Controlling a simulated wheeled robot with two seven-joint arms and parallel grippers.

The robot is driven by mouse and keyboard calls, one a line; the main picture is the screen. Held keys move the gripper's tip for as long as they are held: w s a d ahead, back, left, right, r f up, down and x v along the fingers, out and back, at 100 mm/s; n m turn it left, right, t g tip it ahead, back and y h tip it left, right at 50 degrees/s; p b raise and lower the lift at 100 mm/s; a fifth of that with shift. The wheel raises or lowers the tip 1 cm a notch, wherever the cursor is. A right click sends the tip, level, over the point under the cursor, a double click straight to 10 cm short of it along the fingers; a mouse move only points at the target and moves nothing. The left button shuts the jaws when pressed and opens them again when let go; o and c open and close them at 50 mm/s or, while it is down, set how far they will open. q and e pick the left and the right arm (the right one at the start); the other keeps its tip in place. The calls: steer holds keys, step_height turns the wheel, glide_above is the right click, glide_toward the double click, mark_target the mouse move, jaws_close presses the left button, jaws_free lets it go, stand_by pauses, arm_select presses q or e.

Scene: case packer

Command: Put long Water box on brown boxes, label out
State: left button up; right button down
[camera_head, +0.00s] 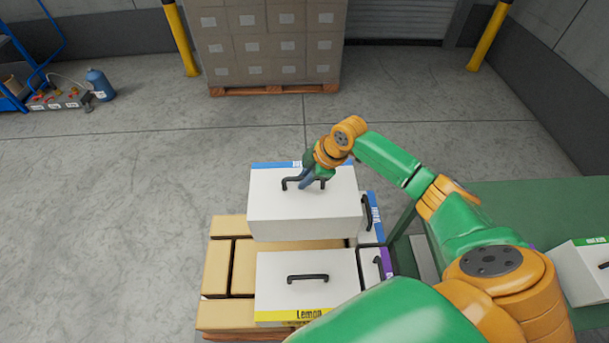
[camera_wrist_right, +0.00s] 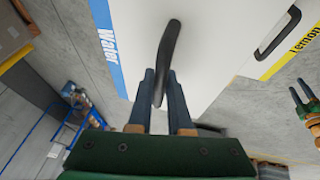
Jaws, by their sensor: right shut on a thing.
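The long white Water box (camera_head: 300,215) is over the far part of the brown boxes (camera_head: 245,265). Its blue label edge (camera_head: 270,165) is on the far side in the head view, and the wrist view shows the word Water on the blue strip (camera_wrist_right: 108,45). My right gripper (camera_head: 308,180) is shut on the box's black handle (camera_wrist_right: 167,55). I cannot tell whether the box touches the brown boxes. A green gripper with dark fingers, apparently my left (camera_wrist_right: 304,92), shows small at the right edge of the wrist view; its opening is unclear.
A white Lemon box (camera_head: 285,270) sits on the nearer brown boxes. White boxes with blue (camera_head: 375,215) and purple (camera_head: 387,262) labels stand to the right. A green table (camera_head: 530,205) bears a green-labelled box (camera_head: 580,265).

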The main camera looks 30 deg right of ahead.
steer(key=shift+f+b, duration=6.15)
steer(key=shift+f, duration=2.25)
steer(key=c, duration=1.2)
jaws_free()
steer(key=o, duration=0.4)
steer(key=shift+s, duration=0.1)
steer(key=shift+c, duration=0.2)
steer(key=shift+o, duration=0.4)
steer(key=shift+s, duration=0.1)
